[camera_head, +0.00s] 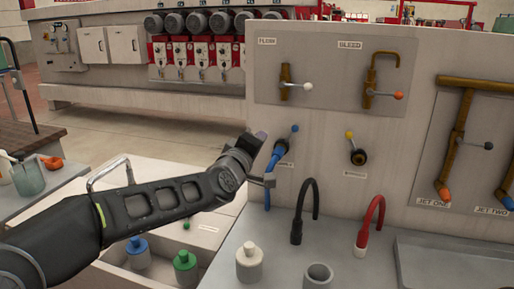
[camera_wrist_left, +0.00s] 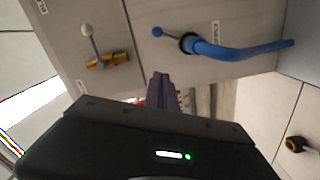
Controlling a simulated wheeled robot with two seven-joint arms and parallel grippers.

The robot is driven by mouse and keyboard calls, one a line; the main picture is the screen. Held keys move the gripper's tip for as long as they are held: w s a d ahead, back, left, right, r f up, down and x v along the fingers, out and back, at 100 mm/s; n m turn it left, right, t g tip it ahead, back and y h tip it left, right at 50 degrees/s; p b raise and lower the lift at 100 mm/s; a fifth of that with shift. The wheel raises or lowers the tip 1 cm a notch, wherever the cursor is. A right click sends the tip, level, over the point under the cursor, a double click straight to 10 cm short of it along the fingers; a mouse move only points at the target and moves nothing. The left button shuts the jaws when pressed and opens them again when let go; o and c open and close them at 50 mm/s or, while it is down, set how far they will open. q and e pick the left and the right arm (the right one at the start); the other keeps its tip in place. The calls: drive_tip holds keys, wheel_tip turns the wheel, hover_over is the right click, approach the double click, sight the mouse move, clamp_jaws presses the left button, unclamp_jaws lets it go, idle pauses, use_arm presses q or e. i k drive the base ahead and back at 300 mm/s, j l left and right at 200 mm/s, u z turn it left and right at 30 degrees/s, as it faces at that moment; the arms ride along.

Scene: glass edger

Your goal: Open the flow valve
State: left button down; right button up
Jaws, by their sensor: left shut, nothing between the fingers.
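The flow valve (camera_head: 285,82) is a brass fitting under the "FLOW" label on the upright grey panel. Its short lever points right and ends in a white ball (camera_head: 308,86). In the left wrist view the brass valve (camera_wrist_left: 108,60) and its white ball (camera_wrist_left: 86,30) show at the upper left. My left gripper (camera_head: 261,136) is below and left of the valve, in front of the panel, apart from the lever. In the left wrist view its dark fingers (camera_wrist_left: 162,90) are together and empty. My right gripper is in neither view.
Right of the flow valve is the bleed valve (camera_head: 370,85) with an orange ball. Close by my left gripper is a blue-knobbed valve with a blue hose (camera_head: 277,157). A yellow-knobbed valve (camera_head: 357,156) sits right of it. Black (camera_head: 299,215) and red (camera_head: 374,220) hoses rise from the counter.

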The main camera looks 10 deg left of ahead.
sight(307, 86)
drive_tip(key=k+j, duration=0.1)
drive_tip(key=k, duration=0.9)
